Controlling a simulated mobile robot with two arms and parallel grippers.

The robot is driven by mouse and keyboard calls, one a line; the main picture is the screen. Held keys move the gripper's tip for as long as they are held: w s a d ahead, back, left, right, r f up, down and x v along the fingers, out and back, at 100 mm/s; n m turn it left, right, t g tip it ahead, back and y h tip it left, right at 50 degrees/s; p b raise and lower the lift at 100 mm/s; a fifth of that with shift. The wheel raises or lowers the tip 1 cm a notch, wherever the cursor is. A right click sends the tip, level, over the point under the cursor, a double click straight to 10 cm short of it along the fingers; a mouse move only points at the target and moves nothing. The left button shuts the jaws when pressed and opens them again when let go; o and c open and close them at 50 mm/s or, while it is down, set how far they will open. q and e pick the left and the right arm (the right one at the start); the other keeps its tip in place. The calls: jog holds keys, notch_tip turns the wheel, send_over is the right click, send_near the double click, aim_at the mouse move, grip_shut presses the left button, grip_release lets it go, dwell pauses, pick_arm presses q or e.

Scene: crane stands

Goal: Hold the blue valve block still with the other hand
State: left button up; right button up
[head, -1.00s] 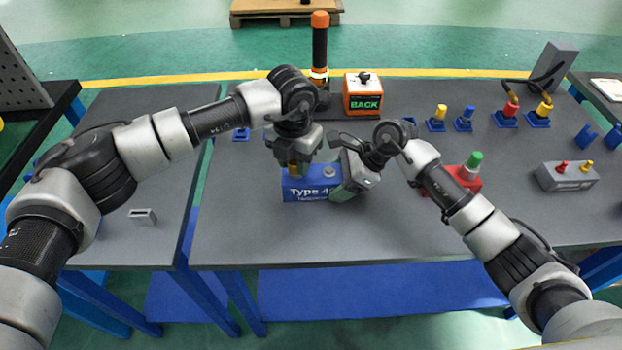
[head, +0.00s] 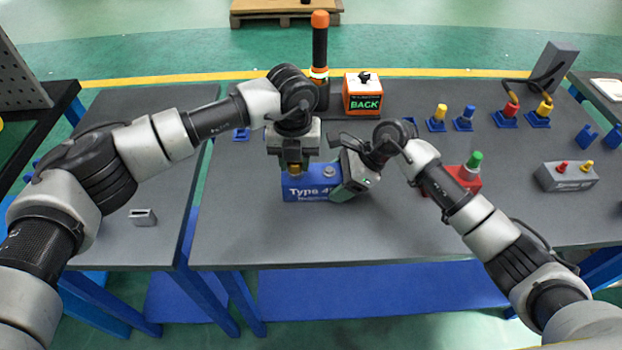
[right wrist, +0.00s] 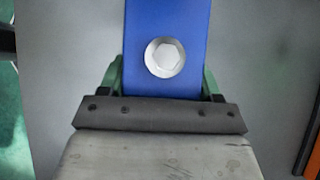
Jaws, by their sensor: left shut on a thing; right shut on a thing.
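The blue valve block (head: 308,190), with white "Type 4" lettering partly visible, sits on the grey table. My right gripper (head: 345,186) is shut on its right end. In the right wrist view the green fingers of this gripper (right wrist: 160,82) press both sides of the blue block (right wrist: 165,20), and a silver hex bolt (right wrist: 165,57) shows on its top. My left gripper (head: 294,166) points down over the left part of the block and is shut on a brass-yellow fitting (head: 294,171) on top. The fingers hide most of that fitting.
An orange "BACK" box (head: 362,97) and a black post with an orange cap (head: 320,60) stand behind. A red block with a green knob (head: 472,165) is right of my right arm. The table front (head: 290,240) is clear.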

pick_arm(q)
jog(key=shift+d+r, duration=0.1)
jog(key=shift+r, duration=0.05)
jog(key=n, duration=0.3)
jog(key=shift+n, duration=1.1)
jog(key=n, duration=0.3)
jog(key=shift+n, duration=1.1)
jog(key=n, duration=0.5)
